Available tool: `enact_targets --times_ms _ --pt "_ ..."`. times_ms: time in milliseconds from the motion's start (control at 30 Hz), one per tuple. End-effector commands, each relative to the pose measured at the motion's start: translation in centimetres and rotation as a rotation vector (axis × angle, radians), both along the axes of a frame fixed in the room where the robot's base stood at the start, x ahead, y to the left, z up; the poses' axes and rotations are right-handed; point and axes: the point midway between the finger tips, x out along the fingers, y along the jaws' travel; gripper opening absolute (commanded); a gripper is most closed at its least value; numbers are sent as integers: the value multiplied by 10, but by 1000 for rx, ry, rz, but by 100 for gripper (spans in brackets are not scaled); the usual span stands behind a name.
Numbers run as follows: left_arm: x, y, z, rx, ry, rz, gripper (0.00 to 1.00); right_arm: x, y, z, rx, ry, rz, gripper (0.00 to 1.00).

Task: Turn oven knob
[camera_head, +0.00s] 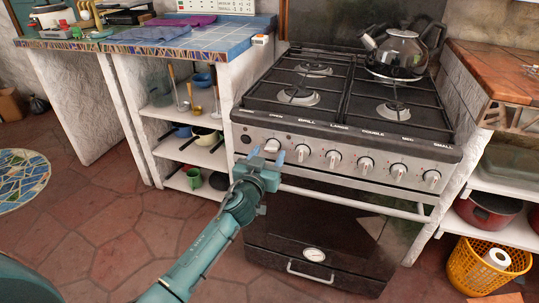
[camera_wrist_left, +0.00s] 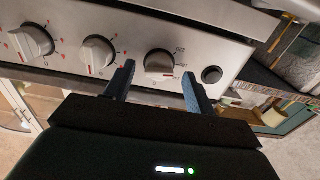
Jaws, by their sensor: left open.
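The oven (camera_head: 330,135) has a row of several silver knobs along its front panel. The leftmost knob (camera_head: 272,145), labelled "oven", lies just beyond my left gripper (camera_head: 267,156). In the left wrist view this knob (camera_wrist_left: 160,62) shows in line with the gap between the fingers of my left gripper (camera_wrist_left: 158,82). The gripper is open and empty, one fingertip near each side of the knob. I cannot tell whether a finger touches it. My right gripper is not in view.
A towel bar (camera_head: 350,203) runs across the oven front below the knobs. A kettle (camera_head: 400,55) stands on the back right of the hob. A blue-tiled counter (camera_head: 225,38) with shelves is at left. A yellow basket (camera_head: 470,270) sits at lower right.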

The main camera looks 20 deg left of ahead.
Motion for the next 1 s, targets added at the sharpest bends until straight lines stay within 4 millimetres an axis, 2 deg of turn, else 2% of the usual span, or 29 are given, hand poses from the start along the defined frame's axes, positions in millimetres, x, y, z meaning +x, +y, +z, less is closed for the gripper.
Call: enact_targets --times_ms 133,467,1000 --pt "13 -1 0 0 0 -1 55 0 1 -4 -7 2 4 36" --pt "16 -1 0 -1 1 -1 55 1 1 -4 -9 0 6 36" --pt "15 -1 0 -1 1 -1 12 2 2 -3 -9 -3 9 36"
